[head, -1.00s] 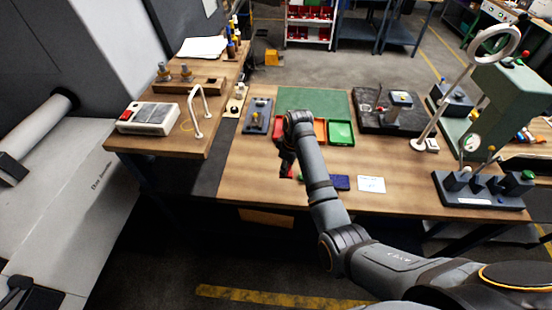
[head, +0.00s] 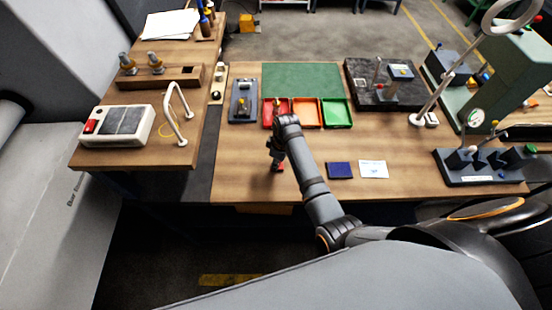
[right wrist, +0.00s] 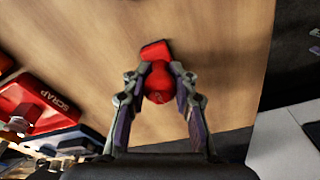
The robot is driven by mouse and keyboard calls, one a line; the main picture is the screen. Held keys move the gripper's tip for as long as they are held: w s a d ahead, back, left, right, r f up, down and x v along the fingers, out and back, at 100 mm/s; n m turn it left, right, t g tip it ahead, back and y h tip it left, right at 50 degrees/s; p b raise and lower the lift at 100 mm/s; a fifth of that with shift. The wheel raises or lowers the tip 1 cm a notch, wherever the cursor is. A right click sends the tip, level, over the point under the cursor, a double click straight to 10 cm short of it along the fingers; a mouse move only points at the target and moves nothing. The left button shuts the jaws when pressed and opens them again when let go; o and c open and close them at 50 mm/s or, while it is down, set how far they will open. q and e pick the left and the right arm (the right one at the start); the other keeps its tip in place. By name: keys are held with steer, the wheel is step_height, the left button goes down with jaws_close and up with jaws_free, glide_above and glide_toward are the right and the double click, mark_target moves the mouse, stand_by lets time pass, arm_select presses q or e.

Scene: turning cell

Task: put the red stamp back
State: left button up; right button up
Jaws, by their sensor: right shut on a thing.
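The red stamp (right wrist: 157,82) has a rounded red handle and a flat red base. In the right wrist view my right gripper (right wrist: 158,88) is shut on its handle, with one finger on each side. In the head view the red stamp (head: 278,168) shows below my right gripper (head: 279,158), over the front left of the wooden bench. I cannot tell whether its base touches the bench. A dark stamp rack (head: 484,179) stands at the bench's right, holding dark blocks and a green-topped piece (head: 528,149). My left gripper is not in view.
A blue pad (head: 340,170) and a white card (head: 373,169) lie right of the gripper. Red (head: 270,120), orange (head: 306,122) and green (head: 338,122) bins stand behind it. Bench between card and rack is clear.

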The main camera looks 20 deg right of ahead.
steer(key=o, duration=0.7)
steer(key=shift+s, duration=0.45)
steer(key=o, duration=0.3)
steer(key=shift+s+d+r, duration=0.15)
steer(key=shift+s+r, duration=0.05)
steer(key=shift+s, duration=0.2)
steer(key=shift+o, duration=0.2)
steer(key=shift+w, duration=0.3)
steer(key=r, duration=0.2)
steer(key=r+b, duration=0.1)
steer(key=r, duration=0.1)
steer(key=shift+s+d, duration=0.1)
steer(key=shift+s, duration=0.1)
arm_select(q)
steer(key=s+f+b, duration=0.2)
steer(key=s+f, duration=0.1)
arm_select(e)
step_height(320, 180, up, 8)
steer(key=shift+s+d, duration=0.4)
steer(key=shift+s, duration=0.05)
steer(key=shift+f, duration=0.1)
